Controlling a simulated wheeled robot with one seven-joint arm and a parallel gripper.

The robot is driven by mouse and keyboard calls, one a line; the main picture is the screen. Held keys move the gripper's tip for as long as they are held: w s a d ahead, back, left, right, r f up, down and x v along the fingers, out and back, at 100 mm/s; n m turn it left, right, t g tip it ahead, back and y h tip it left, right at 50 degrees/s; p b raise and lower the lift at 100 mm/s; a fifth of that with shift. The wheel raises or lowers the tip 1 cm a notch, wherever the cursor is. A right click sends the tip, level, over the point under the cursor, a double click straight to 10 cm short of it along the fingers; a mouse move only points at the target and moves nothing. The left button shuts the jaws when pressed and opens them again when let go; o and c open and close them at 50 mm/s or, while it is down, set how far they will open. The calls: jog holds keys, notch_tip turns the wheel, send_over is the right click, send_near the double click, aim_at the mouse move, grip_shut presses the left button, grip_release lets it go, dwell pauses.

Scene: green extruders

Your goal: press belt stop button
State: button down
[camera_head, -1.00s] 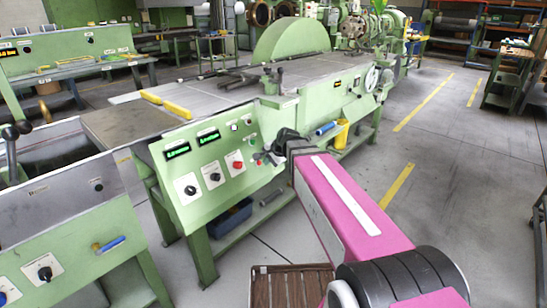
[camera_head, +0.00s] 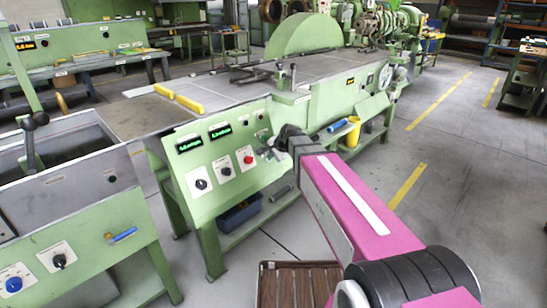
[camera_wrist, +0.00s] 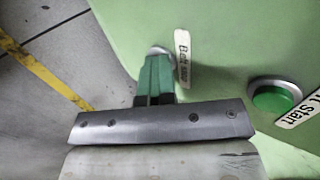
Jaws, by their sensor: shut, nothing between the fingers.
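In the wrist view, a "Belt stop" label (camera_wrist: 182,60) is on the green panel. Beside it, a pale round rim (camera_wrist: 160,50) shows just behind my fingertips; the button itself is mostly hidden by them. My gripper (camera_wrist: 156,75) is shut and empty, its green fingers directed at that rim. I cannot tell whether they touch it. A green button (camera_wrist: 273,97) with a grey ring and a "Start" label is to the right. In the head view, my gripper (camera_head: 268,154) is at the right end of the sloped control panel (camera_head: 228,185).
The panel also carries a red button (camera_head: 249,159), black knobs (camera_head: 201,184) and green displays (camera_head: 220,131). A yellow container (camera_head: 353,131) is right of my gripper. A brown slatted crate (camera_head: 292,287) stands on the floor below. Open floor (camera_head: 460,180) lies to the right.

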jog(key=shift+w+a, duration=0.15)
jog(key=s+d+f+v, duration=0.1)
jog(key=v, duration=1.2)
jog(key=shift+s+d, duration=0.25)
jog(key=shift+s, duration=0.05)
jog(key=s+d+f+n+g+h, duration=0.2)
jog(key=s+d+f+n, duration=0.2)
jog(key=f, duration=0.7)
jog(key=s+d+f+n+g+h, duration=0.3)
jog(key=s+d+f+n, duration=0.1)
jog(key=s+d+f, duration=0.4)
notch_tip(320, 180, down, 3)
jog(key=shift+s+d+n, duration=0.3)
jog(key=shift+d+n, duration=0.1)
jog(key=shift+d, duration=0.65)
dwell(0.4)
